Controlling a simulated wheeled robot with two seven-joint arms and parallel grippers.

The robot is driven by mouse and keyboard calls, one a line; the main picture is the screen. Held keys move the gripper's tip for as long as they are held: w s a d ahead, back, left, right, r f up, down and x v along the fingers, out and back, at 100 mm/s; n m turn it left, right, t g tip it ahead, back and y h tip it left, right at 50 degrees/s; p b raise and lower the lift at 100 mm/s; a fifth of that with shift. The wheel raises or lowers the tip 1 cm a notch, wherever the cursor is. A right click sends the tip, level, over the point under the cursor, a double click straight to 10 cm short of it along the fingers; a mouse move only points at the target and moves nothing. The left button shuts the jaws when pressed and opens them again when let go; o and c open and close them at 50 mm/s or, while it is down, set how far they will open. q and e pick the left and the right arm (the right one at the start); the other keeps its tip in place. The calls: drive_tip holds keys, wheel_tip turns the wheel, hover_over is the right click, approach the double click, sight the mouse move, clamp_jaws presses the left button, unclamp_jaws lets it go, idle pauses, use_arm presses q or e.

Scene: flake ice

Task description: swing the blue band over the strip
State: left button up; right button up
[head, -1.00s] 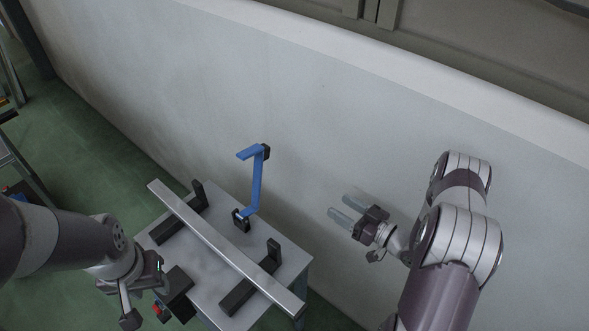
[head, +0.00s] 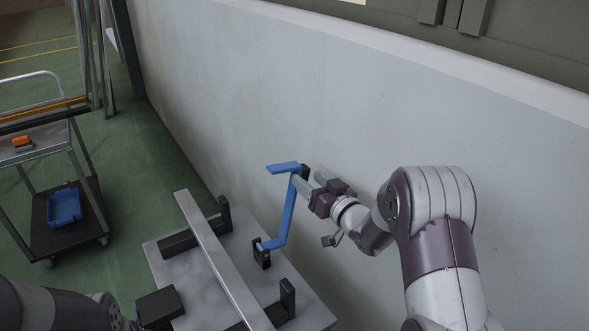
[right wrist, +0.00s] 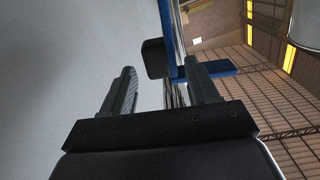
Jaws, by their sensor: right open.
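The blue band (head: 287,215) stands raised from a black hinge block (head: 262,256) on the table, its bent top end pointing left. A black knob (head: 305,172) sits at its upper bend. The strip (head: 222,262), a long silver bar, lies across black brackets left of the band, which is not over it. My right gripper (head: 311,189) is open, its fingers close to the band's upper part. In the right wrist view, the black knob (right wrist: 155,58) and blue band (right wrist: 218,71) show beyond the open fingers (right wrist: 163,90); contact is unclear. My left gripper is out of view.
The pale table (head: 177,268) has upright black stops (head: 225,213) at the brackets. A black block (head: 160,306) sits at its near left side. A grey wall (head: 400,130) runs behind. A cart with a blue bin (head: 65,206) stands left, with green floor between.

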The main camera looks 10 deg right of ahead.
drive_tip(key=x, duration=0.6)
drive_tip(key=shift+w, duration=0.25)
clamp_jaws()
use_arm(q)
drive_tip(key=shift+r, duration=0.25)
